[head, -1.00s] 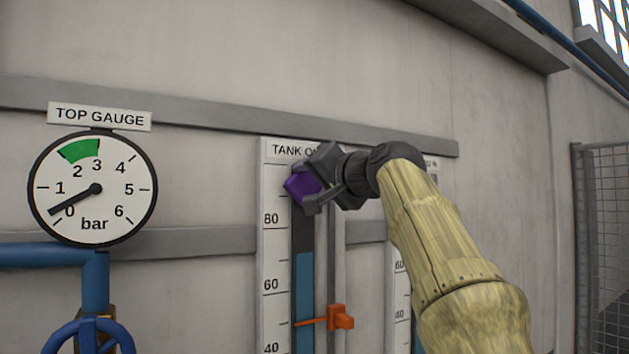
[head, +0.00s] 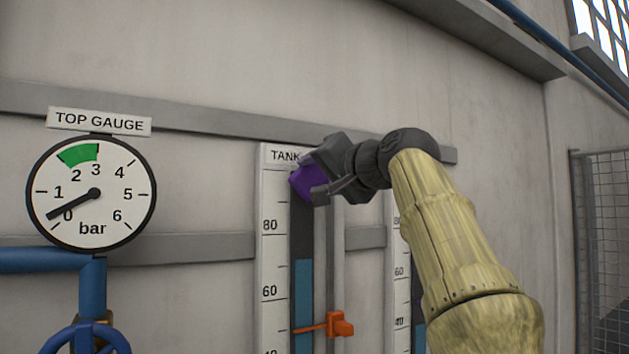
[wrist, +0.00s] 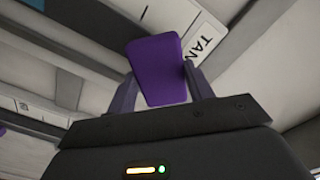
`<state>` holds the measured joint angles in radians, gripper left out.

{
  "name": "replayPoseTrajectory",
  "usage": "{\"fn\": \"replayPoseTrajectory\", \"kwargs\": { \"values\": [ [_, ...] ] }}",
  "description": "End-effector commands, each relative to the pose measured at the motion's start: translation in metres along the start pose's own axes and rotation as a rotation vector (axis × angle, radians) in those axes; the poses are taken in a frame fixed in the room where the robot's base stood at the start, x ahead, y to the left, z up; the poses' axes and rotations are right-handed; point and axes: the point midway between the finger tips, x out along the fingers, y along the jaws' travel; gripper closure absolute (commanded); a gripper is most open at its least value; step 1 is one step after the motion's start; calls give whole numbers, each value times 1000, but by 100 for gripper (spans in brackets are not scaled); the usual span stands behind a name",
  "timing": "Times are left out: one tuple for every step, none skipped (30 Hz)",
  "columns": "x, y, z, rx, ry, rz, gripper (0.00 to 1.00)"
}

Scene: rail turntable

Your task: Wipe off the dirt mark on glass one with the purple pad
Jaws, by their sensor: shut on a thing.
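My gripper (head: 318,180) is shut on the purple pad (head: 306,184), at the top of the tank gauge in the head view. The pad (wrist: 158,72) also shows between the two fingers in the wrist view. The gauge glass (head: 303,290) is a dark vertical strip with blue in its lower part, beside a white scale (head: 271,260). The pad covers the upper end of the glass; I cannot tell whether it touches. The label above (head: 283,156) is partly hidden and reads "TANK". No dirt mark can be made out.
An orange pointer (head: 340,324) sits on a rail right of the glass. A second scale (head: 400,280) is partly behind my arm. A round top gauge (head: 91,194) with blue pipe (head: 93,285) and valve wheel (head: 85,340) is at left. A mesh fence (head: 600,240) stands at right.

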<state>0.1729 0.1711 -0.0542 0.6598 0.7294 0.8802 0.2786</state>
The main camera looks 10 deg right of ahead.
Motion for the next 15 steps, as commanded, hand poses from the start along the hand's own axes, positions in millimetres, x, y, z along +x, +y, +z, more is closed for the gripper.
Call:
{"fn": "replayPoseTrajectory", "kwargs": {
  "values": [
    [-5, 1, 1, 0, 1, 0, 66],
    [-7, 1, 1, 0, 0, 0, 66],
    [-10, 1, 1, 0, 0, 0, 66],
    [-12, 1, 1, 0, 1, 1, 66],
    [-15, 1, 0, 0, 1, 1, 66],
    [-18, 1, 0, 0, 2, 1, 66],
    [-21, 1, 0, 0, 2, 1, 66],
    [-23, 1, 1, 0, 1, 1, 66],
    [-26, 1, 1, 0, 0, 1, 66],
    [-28, 1, 1, 0, 0, 1, 66],
    [-30, 1, 1, 1, 0, 1, 66],
    [-32, 1, 1, 1, 0, 1, 66],
    [-33, 1, 0, 1, 0, 1, 66],
    [-34, 1, 0, 1, 0, 0, 66],
    [-34, 0, 0, 1, 0, 0, 66]
  ]
}}
